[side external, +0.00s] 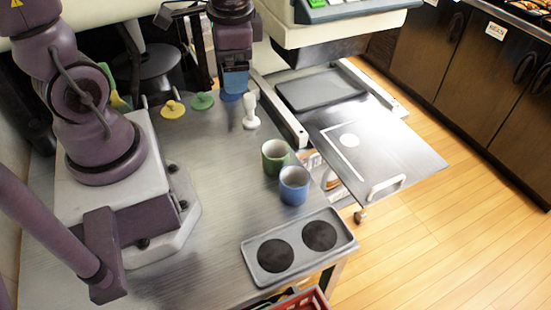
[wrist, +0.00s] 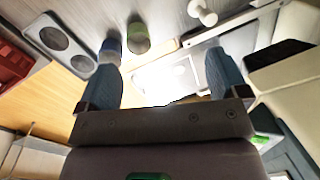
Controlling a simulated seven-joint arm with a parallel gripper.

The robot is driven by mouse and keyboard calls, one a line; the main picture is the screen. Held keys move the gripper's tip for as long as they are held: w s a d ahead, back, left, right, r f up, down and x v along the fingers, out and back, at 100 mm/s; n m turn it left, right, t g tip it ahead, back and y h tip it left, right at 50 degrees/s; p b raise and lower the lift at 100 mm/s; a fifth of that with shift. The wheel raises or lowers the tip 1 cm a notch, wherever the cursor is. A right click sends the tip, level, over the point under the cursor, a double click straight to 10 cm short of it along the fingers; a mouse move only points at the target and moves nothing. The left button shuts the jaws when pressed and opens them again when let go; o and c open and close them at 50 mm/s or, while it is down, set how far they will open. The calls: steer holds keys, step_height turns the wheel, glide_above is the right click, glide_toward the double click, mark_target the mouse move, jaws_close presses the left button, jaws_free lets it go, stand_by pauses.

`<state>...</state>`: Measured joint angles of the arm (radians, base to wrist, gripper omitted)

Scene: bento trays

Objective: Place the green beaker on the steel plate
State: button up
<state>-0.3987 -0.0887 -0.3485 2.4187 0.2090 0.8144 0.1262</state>
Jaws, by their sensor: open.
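The green beaker (side external: 275,158) stands upright on the metal table, just behind a blue beaker (side external: 294,187). In the wrist view the green beaker (wrist: 138,40) is beyond the fingertips, toward the left finger. The steel plate (side external: 400,150) is the shiny sheet at the right, with a white corner line, a white dot and a pale handle; it is bright in the wrist view (wrist: 165,80). Nothing but the markings shows on it. My gripper (side external: 235,92) is at the back of the table, left of and behind the beakers. Its blue fingers (wrist: 163,58) are apart and empty.
A grey tray with two dark round recesses (side external: 324,214) lies at the front edge. A white pestle-like piece (side external: 251,112) stands between my gripper and the beakers. A dark tray (side external: 318,90) sits behind the plate. Yellow (side external: 172,109) and green (side external: 203,101) pieces lie at the back.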

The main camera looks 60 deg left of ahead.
step_height(320, 180, down, 8)
steer(key=w+d+m+g+h, duration=0.1)
steer(key=w+m, duration=0.2)
steer(key=m, duration=0.3)
steer(key=m+t, duration=0.1)
steer(key=m, duration=0.6)
glide_above(275, 155)
steer(key=d, duration=0.2)
steer(key=shift+h, duration=0.4)
steer(key=f, duration=0.9)
steer(key=shift+s+d+f, duration=0.15)
steer(key=shift+s+d, duration=0.05)
steer(key=shift+s, duration=0.05)
steer(key=f, duration=0.4)
steer(key=shift+s+f, duration=0.2)
steer(key=shift+s, duration=0.1)
steer(key=shift+f, duration=0.6)
steer(key=c, duration=1.1)
steer(key=shift+o, duration=0.2)
steer(key=shift+w+r+n, duration=0.1)
steer(key=shift+n, duration=0.2)
